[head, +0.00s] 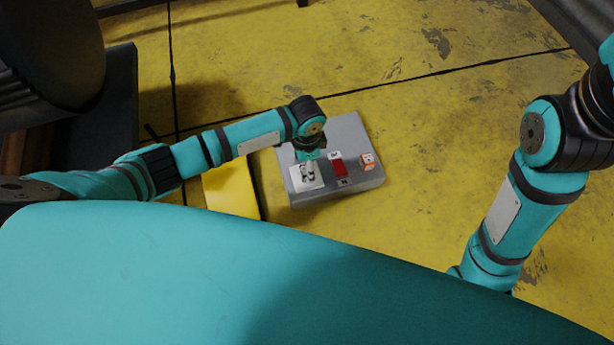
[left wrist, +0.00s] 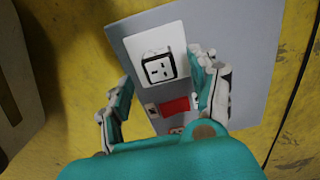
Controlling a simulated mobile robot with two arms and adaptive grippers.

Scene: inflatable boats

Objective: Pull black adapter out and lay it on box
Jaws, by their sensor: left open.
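The black adapter (left wrist: 160,68) sits in a white socket plate (left wrist: 150,42) in the left wrist view. Its pale face with slots points at the camera. The plate is on a grey box (head: 352,135), which lies on the floor in the head view. My left gripper (head: 307,173) is over the plate there and mostly hides the adapter. In the left wrist view the left gripper (left wrist: 162,70) is open, one finger to each side of the adapter, with visible gaps. My right arm shows at the right of the head view, but its gripper is hidden.
A red part (head: 338,167) and an orange-and-white block (head: 367,161) are on the grey box, right of the plate. A flat yellow box-like piece (head: 230,188) lies left of it. The yellow floor behind and right is clear. A dark rounded object (head: 55,50) stands at upper left.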

